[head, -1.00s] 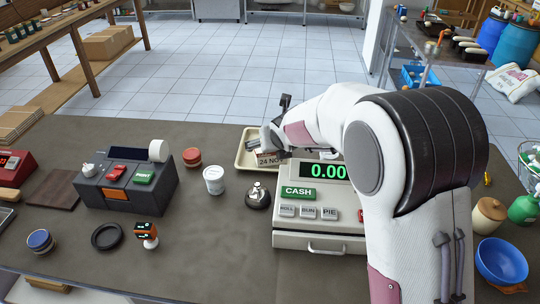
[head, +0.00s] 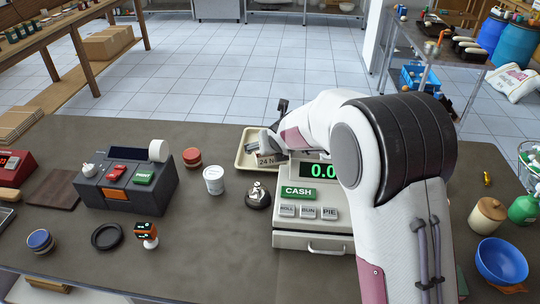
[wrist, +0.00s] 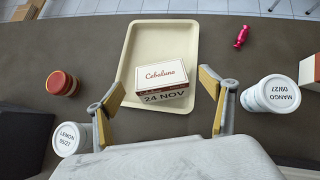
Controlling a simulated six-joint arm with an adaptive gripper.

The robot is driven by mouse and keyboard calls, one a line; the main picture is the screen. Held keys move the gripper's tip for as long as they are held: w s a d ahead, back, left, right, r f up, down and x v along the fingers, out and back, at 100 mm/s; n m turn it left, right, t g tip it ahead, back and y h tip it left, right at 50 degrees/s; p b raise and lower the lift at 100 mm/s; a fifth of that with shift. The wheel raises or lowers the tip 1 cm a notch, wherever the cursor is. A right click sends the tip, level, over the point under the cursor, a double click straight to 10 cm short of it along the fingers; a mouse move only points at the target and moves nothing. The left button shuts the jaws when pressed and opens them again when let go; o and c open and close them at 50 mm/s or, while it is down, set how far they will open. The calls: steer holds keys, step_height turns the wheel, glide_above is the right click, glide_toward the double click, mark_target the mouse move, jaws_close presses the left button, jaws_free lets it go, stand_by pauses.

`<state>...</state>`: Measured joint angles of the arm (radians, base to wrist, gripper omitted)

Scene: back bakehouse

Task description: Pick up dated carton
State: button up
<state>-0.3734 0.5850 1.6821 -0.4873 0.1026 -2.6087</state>
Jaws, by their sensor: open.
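The dated carton (wrist: 164,80) is a small white box with a red script label and "24 NOV" on its near side. It lies in a cream tray (wrist: 186,35). In the head view the carton (head: 270,160) is partly hidden by my arm, in the tray (head: 242,158) behind the cash register. My gripper (wrist: 165,84) is open, with one tan-padded finger to each side of the carton in the wrist view. Gaps show between the pads and the carton, and I cannot tell the height. Beside the fingers stand a tub marked "LEMON 05/27" (wrist: 70,139) and one marked "MANGO 09/27" (wrist: 272,95).
The cash register (head: 300,240) stands in front of the tray, under my arm. A bell (head: 258,197), a white tub (head: 213,180) and a red round tin (head: 192,157) stand to its left. A pink wrapped sweet (wrist: 241,37) lies right of the tray.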

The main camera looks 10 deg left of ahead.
steer(key=shift+w+a+f, duration=0.1)
steer(key=shift+w+f, duration=0.3)
steer(key=shift+f, duration=0.4)
steer(key=shift+x, duration=1.1)
steer(key=c, duration=1.4)
steer(key=shift+r, duration=0.35)
steer(key=shift+r, duration=4.7)
